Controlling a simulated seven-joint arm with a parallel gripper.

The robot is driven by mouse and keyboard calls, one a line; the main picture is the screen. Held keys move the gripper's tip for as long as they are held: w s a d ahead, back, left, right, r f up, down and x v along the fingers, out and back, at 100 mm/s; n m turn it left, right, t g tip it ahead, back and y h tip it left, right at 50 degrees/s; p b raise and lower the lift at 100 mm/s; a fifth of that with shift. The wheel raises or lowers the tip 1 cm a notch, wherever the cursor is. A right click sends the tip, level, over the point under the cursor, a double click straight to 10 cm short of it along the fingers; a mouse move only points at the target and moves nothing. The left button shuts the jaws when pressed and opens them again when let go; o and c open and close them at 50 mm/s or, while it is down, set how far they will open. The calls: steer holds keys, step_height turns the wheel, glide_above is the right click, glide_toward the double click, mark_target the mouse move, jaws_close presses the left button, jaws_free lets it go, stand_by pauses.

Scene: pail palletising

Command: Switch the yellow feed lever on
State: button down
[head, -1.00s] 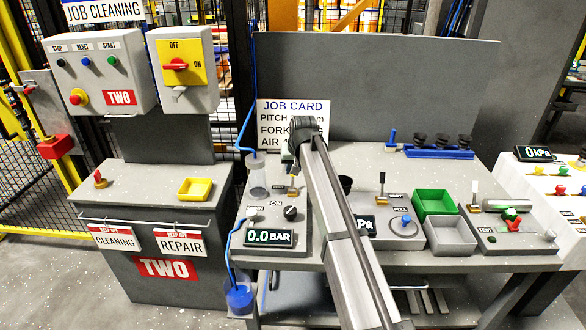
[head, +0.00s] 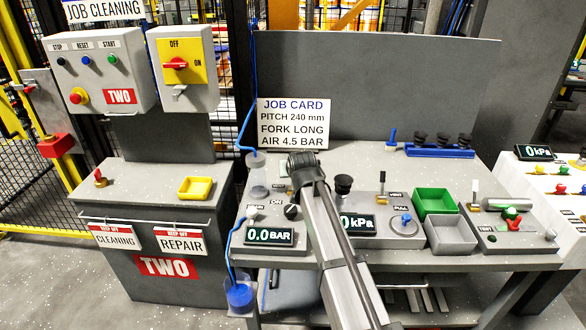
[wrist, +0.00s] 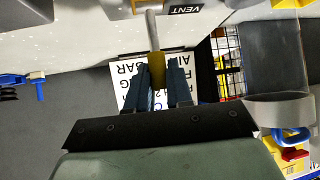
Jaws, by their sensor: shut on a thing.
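My gripper (wrist: 163,88) is shut on the yellow part of the feed lever (wrist: 156,70), with one dark finger on each side. A grey rod runs from this yellow part toward the top of the wrist view. In the head view my gripper end reaches down over the back of the left console, and my arm hides the lever and fingers there. I cannot tell from these frames which position the lever is in.
A clear cylinder (head: 257,178) stands left of my gripper; it also shows in the wrist view (wrist: 278,85). The job card (head: 293,123) stands behind. A black suction cup (head: 343,183) and kPa display (head: 357,225) are close on the right. The BAR display (head: 269,237) reads 0.0.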

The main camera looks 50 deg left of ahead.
steer(key=shift+s+d+f+t+y, duration=0.2)
steer(key=shift+s+d+t+y, duration=0.35)
steer(key=shift+t+y, duration=0.15)
steer(key=shift+s+d+f+t+y, duration=0.15)
steer(key=shift+s+d+t+y, duration=0.35)
steer(key=shift+t+y, duration=0.15)
steer(key=c, duration=1.1)
jaws_free()
steer(key=shift+r, duration=0.1)
steer(key=v, duration=1.3)
steer(key=shift+s+d, duration=0.2)
steer(key=shift+d, duration=0.1)
steer(key=shift+o, duration=0.2)
